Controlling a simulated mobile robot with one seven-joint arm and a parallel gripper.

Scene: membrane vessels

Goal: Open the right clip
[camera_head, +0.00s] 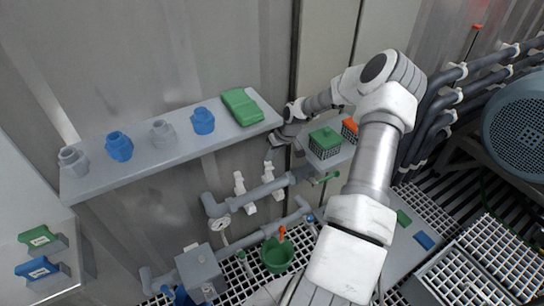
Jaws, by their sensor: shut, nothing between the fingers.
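Two white clip-like parts stand on the grey horizontal pipe (262,191) in the middle of the view. The left one (240,183) and the right one (267,170) are small, and I cannot tell whether either is open or shut. My gripper (270,156) points down just above the right white part, close to its top. Whether it touches it I cannot tell. The gripper is shut, with nothing seen between its fingers.
A wall shelf (180,152) at the left holds blue and grey fittings and a green block (242,106). A green bucket (277,256) sits below, near a gauge (222,223). Dark pipes (440,100) line the right.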

